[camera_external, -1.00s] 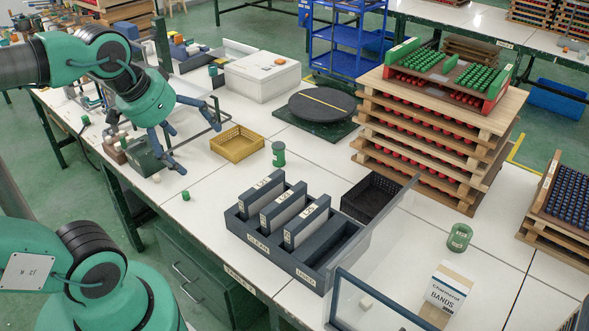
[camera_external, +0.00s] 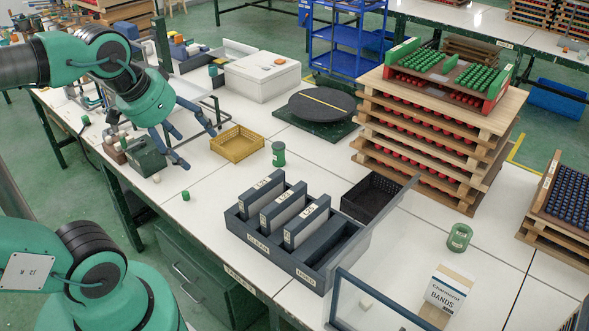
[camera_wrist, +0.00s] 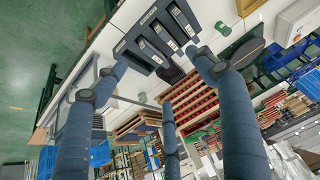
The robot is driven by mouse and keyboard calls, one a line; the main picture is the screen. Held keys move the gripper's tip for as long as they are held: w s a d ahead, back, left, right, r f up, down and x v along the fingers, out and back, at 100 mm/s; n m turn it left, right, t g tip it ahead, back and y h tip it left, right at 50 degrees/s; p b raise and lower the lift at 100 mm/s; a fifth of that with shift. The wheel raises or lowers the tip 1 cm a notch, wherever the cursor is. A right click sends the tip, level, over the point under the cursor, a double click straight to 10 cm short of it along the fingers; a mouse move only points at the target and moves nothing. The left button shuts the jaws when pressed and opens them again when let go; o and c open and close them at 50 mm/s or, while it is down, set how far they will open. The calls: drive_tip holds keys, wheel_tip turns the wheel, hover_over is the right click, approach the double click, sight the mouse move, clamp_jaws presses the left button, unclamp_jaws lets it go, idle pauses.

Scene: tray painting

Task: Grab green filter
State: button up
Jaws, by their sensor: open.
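No object here is marked as the green filter, and I cannot tell which green piece it is. A small green cylinder (camera_external: 185,195) lies near the table's front edge, below my gripper. A taller green jar (camera_external: 278,153) stands right of the yellow basket. A clear green jar (camera_external: 459,238) stands at the right. A dark green box (camera_external: 147,155) is just left of my gripper. My three-fingered gripper (camera_external: 194,148) is open and empty, above the table's left part. In the wrist view its blue fingers (camera_wrist: 160,85) are spread, with a green cylinder (camera_wrist: 222,28) beyond them.
A grey rack (camera_external: 300,268) with several upright slabs stands front centre, beside a clear panel (camera_external: 385,225). A yellow basket (camera_external: 237,155) is right of my gripper. Behind are a white box (camera_external: 262,85), a black turntable (camera_external: 321,104) and stacked wooden trays (camera_external: 430,140).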

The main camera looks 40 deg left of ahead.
idle(0.3)
drive_tip(key=w+a+r+n+g+p, duration=0.1)
drive_tip(key=w+a+r, duration=0.15)
drive_tip(key=w, duration=0.75)
drive_tip(key=w+a+r+n+g+p, duration=0.1)
drive_tip(key=w+a+r, duration=0.15)
drive_tip(key=w, duration=0.65)
drive_tip(key=w+a+f+n+g+p, duration=0.1)
drive_tip(key=w+a+f, duration=0.2)
drive_tip(key=w, duration=0.6)
drive_tip(key=w+a+f+p, duration=0.1)
drive_tip(key=w+a+f, duration=0.2)
drive_tip(key=w, duration=0.7)
drive_tip(key=w+a+f+n+g+p, duration=0.1)
drive_tip(key=w+a+f, duration=0.3)
drive_tip(key=w+f, duration=0.2)
drive_tip(key=w+a+f+n+p, duration=0.1)
drive_tip(key=w+a+f, duration=0.4)
drive_tip(key=w+f, duration=0.2)
drive_tip(key=w+a+f, duration=0.3)
drive_tip(key=a+f, duration=0.1)
drive_tip(key=f, duration=0.5)
drive_tip(key=w+a+f+n+g+p, duration=0.1)
drive_tip(key=w+a+f, duration=0.2)
drive_tip(key=f, duration=0.7)
drive_tip(key=shift+w+a+f+g, duration=0.2)
drive_tip(key=shift+a+f+g, duration=0.1)
drive_tip(key=shift+a, duration=0.1)
drive_tip(key=shift+f, duration=0.1)
